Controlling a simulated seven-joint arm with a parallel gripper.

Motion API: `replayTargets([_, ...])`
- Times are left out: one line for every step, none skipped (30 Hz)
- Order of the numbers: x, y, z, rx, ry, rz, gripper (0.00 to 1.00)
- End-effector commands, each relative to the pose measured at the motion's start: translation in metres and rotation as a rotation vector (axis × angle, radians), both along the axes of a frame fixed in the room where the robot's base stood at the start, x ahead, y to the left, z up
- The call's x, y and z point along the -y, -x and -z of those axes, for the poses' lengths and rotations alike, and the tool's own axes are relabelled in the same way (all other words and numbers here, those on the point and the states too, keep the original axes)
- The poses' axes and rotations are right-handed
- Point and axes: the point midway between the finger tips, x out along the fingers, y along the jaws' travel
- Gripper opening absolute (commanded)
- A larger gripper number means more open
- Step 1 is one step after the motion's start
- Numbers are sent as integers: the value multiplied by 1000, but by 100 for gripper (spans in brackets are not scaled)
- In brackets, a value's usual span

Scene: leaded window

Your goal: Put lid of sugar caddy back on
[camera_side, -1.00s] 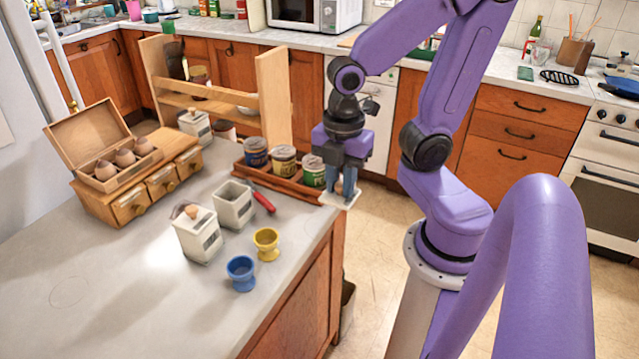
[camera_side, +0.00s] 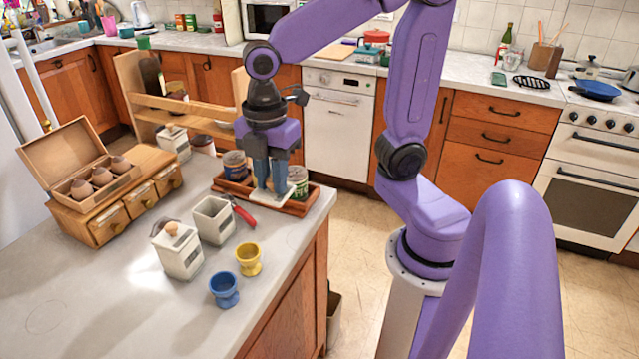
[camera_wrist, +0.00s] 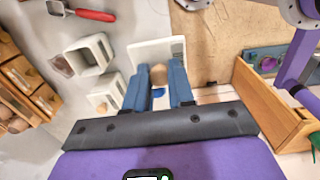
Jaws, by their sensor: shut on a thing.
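My gripper (camera_side: 270,182) is shut on the white square lid (camera_side: 273,197) and holds it level above the wooden tray, in front of the tins. In the wrist view the lid (camera_wrist: 150,50) sticks out past the fingertips (camera_wrist: 158,75), with its brown knob between them. The open white caddy (camera_side: 213,222) stands upright on the counter, left of and nearer than the lid; it also shows in the wrist view (camera_wrist: 80,57). A second white caddy (camera_side: 178,255) with a wooden-knobbed lid on stands beside it, nearer the front.
A yellow egg cup (camera_side: 249,260) and a blue egg cup (camera_side: 224,289) stand in front of the caddies. A red-handled tool (camera_side: 243,214) lies between the open caddy and the tray (camera_side: 298,209). A wooden rack (camera_side: 135,85) and egg box (camera_side: 75,160) stand behind and left.

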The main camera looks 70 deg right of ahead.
Motion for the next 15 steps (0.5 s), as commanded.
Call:
replayTargets([-5, -20, -1, -3, 2, 5, 0])
replayTargets([-7, -31, -1, -3, 2, 4, 0])
replayTargets([-10, -45, -2, -2, 1, 4, 0])
replayTargets([-11, -56, -2, -2, 1, 3, 0])
replayTargets([-12, -66, -2, -2, 1, 2, 0])
replayTargets([-13, -79, -2, -2, 1, 1, 0])
replayTargets([-13, -89, -2, -2, 1, 0, 0])
replayTargets([-14, -97, -1, -2, 1, -1, 0])
replayTargets([-14, -108, 0, -2, 1, -2, 0])
replayTargets([-13, -115, 0, -2, 1, -2, 0])
replayTargets([-13, -122, 1, -1, 0, -3, 0])
replayTargets([-13, -130, 2, 0, 0, -4, 0])
replayTargets([-12, -134, 2, -1, 0, -4, 0])
replayTargets([-11, -139, 3, 0, 0, -6, 0])
replayTargets([-11, -143, 3, 0, 0, -6, 0])
